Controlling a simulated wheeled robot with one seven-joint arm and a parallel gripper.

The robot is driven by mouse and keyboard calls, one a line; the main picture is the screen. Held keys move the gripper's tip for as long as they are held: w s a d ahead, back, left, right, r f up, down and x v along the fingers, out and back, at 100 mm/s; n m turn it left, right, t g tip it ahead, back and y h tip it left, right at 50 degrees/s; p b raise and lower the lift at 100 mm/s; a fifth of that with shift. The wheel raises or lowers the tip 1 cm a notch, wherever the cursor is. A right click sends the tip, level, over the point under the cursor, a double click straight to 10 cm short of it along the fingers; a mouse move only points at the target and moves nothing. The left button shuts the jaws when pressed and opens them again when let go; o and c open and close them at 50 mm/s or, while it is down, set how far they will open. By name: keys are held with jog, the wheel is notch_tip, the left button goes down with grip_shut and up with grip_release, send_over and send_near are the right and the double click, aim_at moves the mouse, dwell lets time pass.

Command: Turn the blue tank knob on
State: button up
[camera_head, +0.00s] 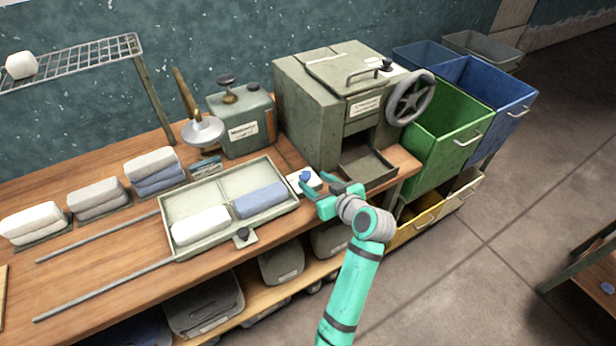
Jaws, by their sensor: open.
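A small blue knob (305,176) sits on a white plate (293,186) on the bench, just right of the sectioned tray. My gripper (319,187) is open and empty, its fingers just right of and below the knob in the picture. I cannot tell whether a finger touches the knob or plate. The knob's exact turn position is too small to read. A grey-green tank (240,128) with a dark cap stands at the back of the bench.
The tray (283,167) holds a white and a blue folded cloth. A grey-green machine (310,110) with a handwheel (410,98) and open drawer (367,167) stands behind my gripper. Folded cloth stacks (98,198) lie left. Green (450,140) and blue (505,100) bins stand right.

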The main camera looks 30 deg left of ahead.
aim_at(306, 175)
jog(key=shift+x, duration=2.6)
jog(key=shift+c, duration=0.7)
jog(key=c, duration=0.9)
